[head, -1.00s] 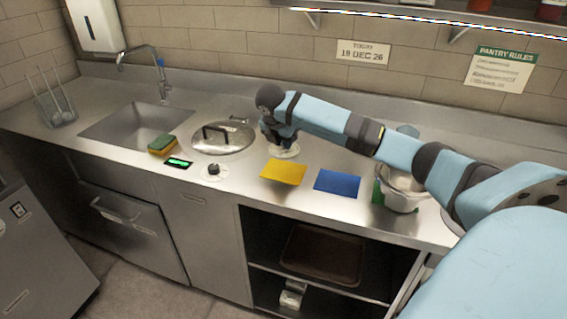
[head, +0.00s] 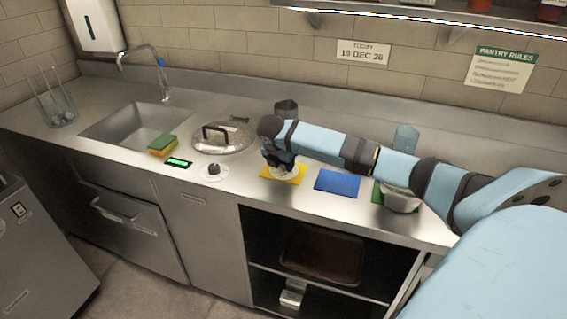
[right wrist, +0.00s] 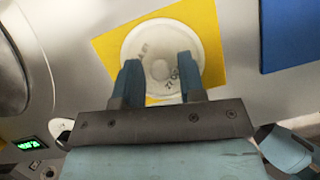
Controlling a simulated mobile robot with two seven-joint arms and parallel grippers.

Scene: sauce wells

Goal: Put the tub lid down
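The white round tub lid (right wrist: 160,40) lies flat over the yellow mat (right wrist: 110,48) in the right wrist view, close to its middle, with dark lettering and a small round centre. It also shows in the head view (head: 285,174), low at the yellow mat (head: 297,176) under my right gripper (head: 275,160). My right gripper's fingers (right wrist: 161,62) stand on both sides of the lid's centre, apart, with a strip of lid visible between; they look open. My left gripper is not in view.
A blue mat (head: 337,182) lies right of the yellow one. A metal pot lid with a handle (head: 222,138), a sponge (head: 161,145), a small lit display (head: 179,163) and a white disc with a dark knob (head: 214,171) are left. A dark container (head: 287,108) stands behind.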

